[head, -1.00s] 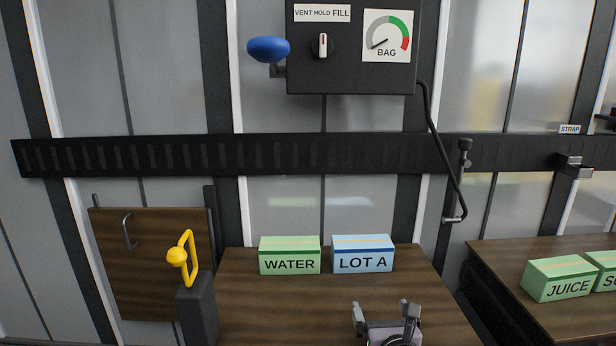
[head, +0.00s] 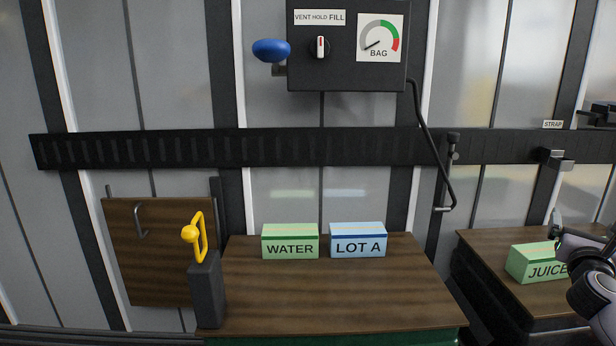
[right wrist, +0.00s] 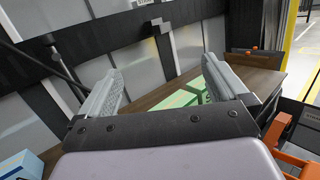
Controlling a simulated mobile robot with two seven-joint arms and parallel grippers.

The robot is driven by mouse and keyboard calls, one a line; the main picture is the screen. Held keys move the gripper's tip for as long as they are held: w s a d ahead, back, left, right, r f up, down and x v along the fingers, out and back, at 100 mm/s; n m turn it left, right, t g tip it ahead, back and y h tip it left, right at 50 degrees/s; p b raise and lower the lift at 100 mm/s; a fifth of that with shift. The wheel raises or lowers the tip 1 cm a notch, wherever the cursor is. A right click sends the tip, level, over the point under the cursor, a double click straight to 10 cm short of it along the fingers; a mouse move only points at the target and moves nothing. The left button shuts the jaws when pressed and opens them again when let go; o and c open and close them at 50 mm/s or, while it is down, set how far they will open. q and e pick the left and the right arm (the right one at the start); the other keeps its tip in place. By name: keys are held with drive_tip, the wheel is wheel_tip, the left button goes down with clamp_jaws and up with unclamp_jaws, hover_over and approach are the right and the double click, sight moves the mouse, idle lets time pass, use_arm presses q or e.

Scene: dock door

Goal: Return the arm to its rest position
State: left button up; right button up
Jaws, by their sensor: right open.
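My right gripper (head: 584,228) is at the right edge of the head view, in front of the right-hand table and partly covering the green JUICE box (head: 530,264). In the right wrist view, its two grey fingers (right wrist: 160,66) stand wide apart with nothing between them at the tips. Part of a green box (right wrist: 180,99) shows beyond and below the fingers. My left gripper is in neither view. The right arm is partly cut off by the head view's edge.
A green WATER box (head: 290,248) and a blue LOT A box (head: 358,245) stand on the middle table (head: 330,300). A grey post with a yellow handle (head: 203,235) stands at its left. A black control box (head: 345,70) hangs above. An orange frame (right wrist: 278,135) is near the right wrist.

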drive_tip(key=s+d+r+m+h, duration=0.2)
drive_tip(key=d+r, duration=0.2)
drive_tip(key=d, duration=0.1)
drive_tip(key=w+a+f+m+y, duration=0.2)
drive_tip(key=a+f+m+y, duration=0.2)
drive_tip(key=m, duration=0.8)
drive_tip(key=w+a+f+m+y, duration=0.1)
drive_tip(key=a+f+m+y, duration=0.25)
drive_tip(key=m, duration=0.75)
drive_tip(key=s+a+f+n+g+y, duration=0.15)
drive_tip(key=s+a+f, duration=0.25)
drive_tip(key=a+f, duration=0.45)
drive_tip(key=s+a+f+g+y, duration=0.1)
drive_tip(key=s+a+f+y, duration=0.25)
drive_tip(key=a+f, duration=0.5)
drive_tip(key=s+a+f+m+g+y, duration=0.1)
drive_tip(key=s+a+f, duration=0.4)
drive_tip(key=s, duration=0.4)
drive_tip(key=s+a+f+m+g+y, duration=0.1)
drive_tip(key=s+a+f, duration=0.2)
drive_tip(key=s+a, duration=0.4)
drive_tip(key=s+a+f+m+g+y, duration=0.15)
drive_tip(key=s+a+f, duration=0.35)
drive_tip(key=s, duration=0.5)
wheel_tip(320, 180, up, 9)
drive_tip(key=d+n+p, duration=0.1)
drive_tip(key=d+p, duration=0.1)
drive_tip(key=p, duration=0.9)
drive_tip(key=shift+f, duration=0.15)
